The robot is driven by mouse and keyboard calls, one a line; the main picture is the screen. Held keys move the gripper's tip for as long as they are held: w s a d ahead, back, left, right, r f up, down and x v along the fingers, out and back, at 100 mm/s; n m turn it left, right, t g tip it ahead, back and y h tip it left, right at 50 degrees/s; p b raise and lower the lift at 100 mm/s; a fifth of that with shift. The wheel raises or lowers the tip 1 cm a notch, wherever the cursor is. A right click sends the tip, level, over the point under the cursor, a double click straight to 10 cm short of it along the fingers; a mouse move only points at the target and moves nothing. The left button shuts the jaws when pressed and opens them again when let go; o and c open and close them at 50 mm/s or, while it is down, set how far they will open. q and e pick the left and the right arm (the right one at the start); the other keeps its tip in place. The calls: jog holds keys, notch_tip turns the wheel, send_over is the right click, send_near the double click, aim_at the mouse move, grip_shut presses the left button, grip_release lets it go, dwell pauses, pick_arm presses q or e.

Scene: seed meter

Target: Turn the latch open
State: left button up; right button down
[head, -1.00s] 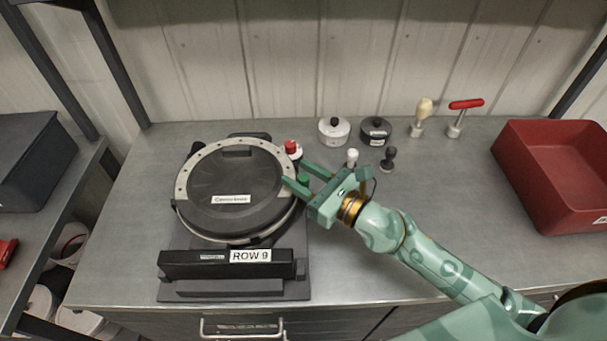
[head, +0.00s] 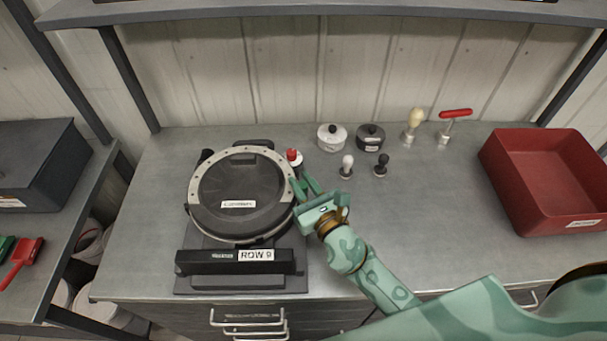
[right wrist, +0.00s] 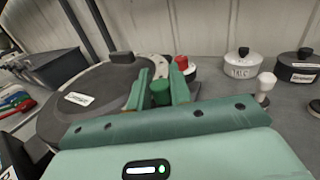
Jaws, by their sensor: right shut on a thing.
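The seed meter (head: 245,190) stands on the bench, a round dark lid with a pale ring around its edge. A green knob (right wrist: 160,92) stands at the lid's right edge, between the fingers of my right gripper (head: 305,187). The gripper is shut on this knob; the fingers (right wrist: 153,90) stand on either side of it in the right wrist view. In the head view the fingers mostly hide the knob. The rest of the latch under it cannot be made out. My left gripper is not in view.
A red-topped piece (head: 293,157) stands close behind the fingers. White (head: 331,138) and dark (head: 370,138) lidded pots, small knobbed tools (head: 346,167) and a red-handled tool (head: 450,125) stand farther right. A red bin (head: 510,190) is at the right.

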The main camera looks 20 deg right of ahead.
jog(key=c, duration=1.3)
grip_release()
jog(key=s+d+b, duration=0.3)
jog(key=s, duration=1.3)
